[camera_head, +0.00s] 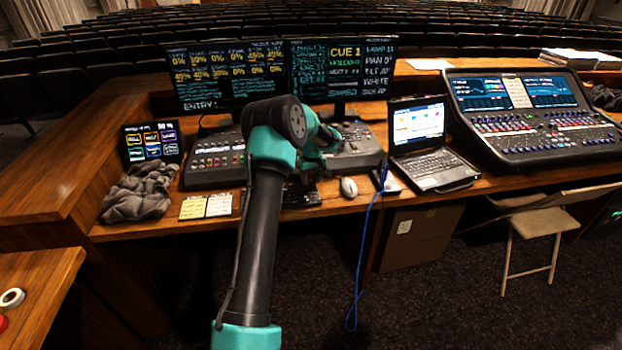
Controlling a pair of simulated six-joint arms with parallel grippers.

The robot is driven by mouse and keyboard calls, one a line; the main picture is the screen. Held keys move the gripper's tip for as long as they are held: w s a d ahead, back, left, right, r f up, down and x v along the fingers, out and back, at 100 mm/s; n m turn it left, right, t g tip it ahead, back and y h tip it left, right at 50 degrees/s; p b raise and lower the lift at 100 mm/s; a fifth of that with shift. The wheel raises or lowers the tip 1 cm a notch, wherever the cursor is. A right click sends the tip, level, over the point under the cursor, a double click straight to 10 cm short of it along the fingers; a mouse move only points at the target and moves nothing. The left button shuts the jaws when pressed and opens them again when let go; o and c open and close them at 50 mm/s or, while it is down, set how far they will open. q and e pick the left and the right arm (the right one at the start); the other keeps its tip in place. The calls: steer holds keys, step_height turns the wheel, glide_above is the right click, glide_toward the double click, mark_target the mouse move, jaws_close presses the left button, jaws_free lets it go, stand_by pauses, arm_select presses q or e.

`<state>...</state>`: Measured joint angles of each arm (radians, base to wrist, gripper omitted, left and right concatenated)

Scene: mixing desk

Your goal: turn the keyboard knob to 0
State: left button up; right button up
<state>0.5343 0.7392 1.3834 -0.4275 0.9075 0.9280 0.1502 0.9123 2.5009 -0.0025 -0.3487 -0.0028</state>
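My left arm rises from the bottom middle and bends over the desk. My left gripper (312,168) is at its far end, over the gap between the two lighting consoles and above the black keyboard (301,195). The wrist hides most of the gripper, so I cannot tell whether its fingers are open or touch anything. The left console (214,160) and the right console (355,150) carry small controls. The keyboard knob is too small or hidden for me to pick out, and so is its setting. My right gripper is not in view.
Two monitors (228,75) stand behind the consoles. A white mouse (348,187), a laptop (432,160) and a large mixing desk (535,120) stand to the right. A grey cloth (138,192) lies at left. A blue cable (362,260) hangs off the front edge.

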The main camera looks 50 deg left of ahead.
arm_select(q)
step_height(320, 180, up, 17)
steer(key=shift+w+d+r, duration=0.15)
steer(key=shift+w+r, duration=0.05)
steer(key=shift+w, duration=0.1)
stand_by(0.6)
